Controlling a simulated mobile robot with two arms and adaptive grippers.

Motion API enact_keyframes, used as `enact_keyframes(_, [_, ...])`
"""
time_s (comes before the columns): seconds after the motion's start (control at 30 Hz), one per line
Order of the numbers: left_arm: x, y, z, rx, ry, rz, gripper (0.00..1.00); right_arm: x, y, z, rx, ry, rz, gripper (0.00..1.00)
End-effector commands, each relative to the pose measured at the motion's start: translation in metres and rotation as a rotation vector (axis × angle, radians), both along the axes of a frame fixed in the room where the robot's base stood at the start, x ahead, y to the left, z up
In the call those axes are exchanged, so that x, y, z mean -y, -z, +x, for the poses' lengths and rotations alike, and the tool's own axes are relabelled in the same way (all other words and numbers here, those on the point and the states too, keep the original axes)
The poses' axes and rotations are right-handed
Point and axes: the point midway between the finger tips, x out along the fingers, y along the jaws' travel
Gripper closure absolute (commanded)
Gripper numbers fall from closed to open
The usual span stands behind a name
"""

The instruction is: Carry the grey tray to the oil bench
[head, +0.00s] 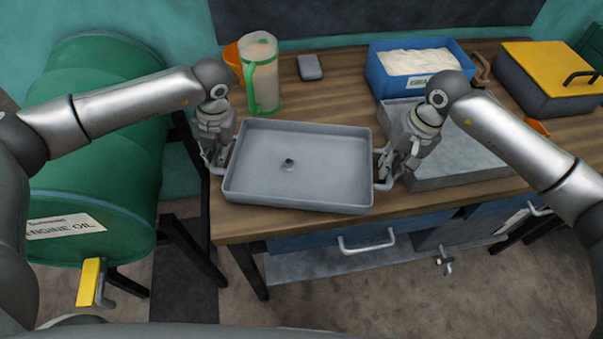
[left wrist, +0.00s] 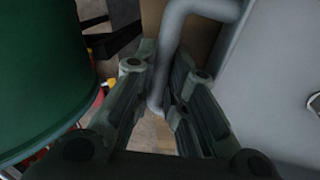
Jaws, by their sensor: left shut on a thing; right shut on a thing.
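The grey tray (head: 330,182) is at the left end of the wooden bench (head: 345,108), near its front edge. I cannot tell whether it rests on the top or hangs just above it. A small dark round thing (head: 289,164) is in its middle. My left gripper (head: 216,166) is shut on the tray's left handle, which also shows between the fingers in the left wrist view (left wrist: 163,75). My right gripper (head: 388,176) is shut on the tray's right handle. Both fingertips are partly hidden by the wrists in the head view.
A green engine oil drum (head: 95,130) with a yellow tap (head: 91,282) lies left of the bench. A jug (head: 262,75), a small grey block (head: 310,67), a blue bin (head: 420,65), a grey shallow box (head: 465,160) and a yellow-lidded box (head: 550,75) stand on the bench.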

Motion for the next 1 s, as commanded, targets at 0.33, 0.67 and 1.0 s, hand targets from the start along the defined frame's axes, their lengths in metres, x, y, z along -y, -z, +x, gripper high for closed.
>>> enact_keyframes(0.33, [0.0, 0.012, 0.0, 0.0, 0.0, 0.001, 0.75, 0.0, 0.013, 0.0, 0.0, 0.0, -0.001, 0.75])
enact_keyframes(0.67, [0.0, 0.013, 0.0, 0.0, 0.0, 0.0, 0.65, 0.001, 0.013, 0.0, 0.0, 0.001, -0.001, 0.65])
enact_keyframes(1.0, [0.0, 0.001, 0.0, 0.0, 0.0, 0.0, 0.65, 0.001, 0.001, 0.0, 0.001, 0.002, -0.002, 0.65])
